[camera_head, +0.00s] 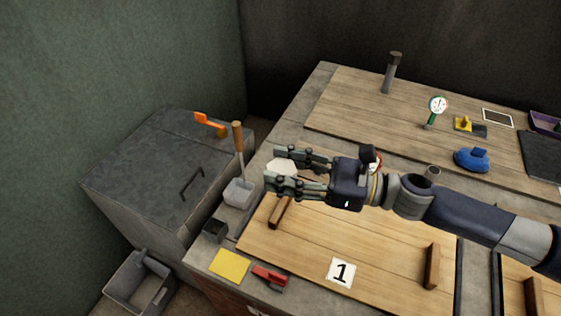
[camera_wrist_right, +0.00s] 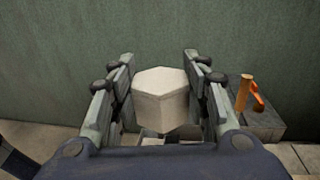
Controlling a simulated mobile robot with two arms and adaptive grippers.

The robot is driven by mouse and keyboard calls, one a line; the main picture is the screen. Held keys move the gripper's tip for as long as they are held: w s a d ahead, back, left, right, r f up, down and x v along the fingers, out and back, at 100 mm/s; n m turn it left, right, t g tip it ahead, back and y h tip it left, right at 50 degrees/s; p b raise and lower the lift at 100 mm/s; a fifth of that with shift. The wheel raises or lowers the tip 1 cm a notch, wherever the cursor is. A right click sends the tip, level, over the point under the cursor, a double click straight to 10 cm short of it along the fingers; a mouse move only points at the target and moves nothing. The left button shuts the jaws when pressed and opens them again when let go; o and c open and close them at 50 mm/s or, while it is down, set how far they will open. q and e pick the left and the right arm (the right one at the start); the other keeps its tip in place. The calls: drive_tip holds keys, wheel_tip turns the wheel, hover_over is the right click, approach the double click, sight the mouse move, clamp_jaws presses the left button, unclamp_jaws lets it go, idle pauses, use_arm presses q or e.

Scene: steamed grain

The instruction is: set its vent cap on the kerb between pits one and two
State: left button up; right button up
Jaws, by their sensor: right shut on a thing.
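My right gripper (camera_head: 298,173) reaches in from the right, above the left end of the wooden cover marked 1 (camera_head: 340,240). It is shut on a pale, whitish six-sided block, which looks like the vent cap (camera_head: 281,167). In the right wrist view the block (camera_wrist_right: 163,98) sits between the fingers (camera_wrist_right: 162,92). The grey kerb strip (camera_head: 478,283) between cover 1 and the cover on its right shows at the lower right, bare where visible. No number shows on that right-hand cover (camera_head: 516,292). My left gripper is not in view.
Cover 1 has two raised wooden handles (camera_head: 432,266). A grey scoop (camera_head: 239,192), yellow pad (camera_head: 230,266) and red-handled tool (camera_head: 269,277) lie at the left end. A dark chest (camera_head: 150,175) stands left. A gauge (camera_head: 438,106) and blue tool (camera_head: 471,159) are farther back.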

drive_tip(key=shift+s+d+f+n+g+y, duration=0.15)
drive_tip(key=shift+f+n+g, duration=0.15)
drive_tip(key=shift+n+g, duration=0.4)
drive_tip(key=shift+s+d+f+n+g+y, duration=0.1)
drive_tip(key=shift+d+f+n+g+y, duration=0.2)
drive_tip(key=shift+g, duration=0.65)
drive_tip(key=shift+s+f+n+g+y, duration=0.1)
drive_tip(key=shift+f+n+g, duration=0.2)
drive_tip(key=shift+n+g, duration=0.45)
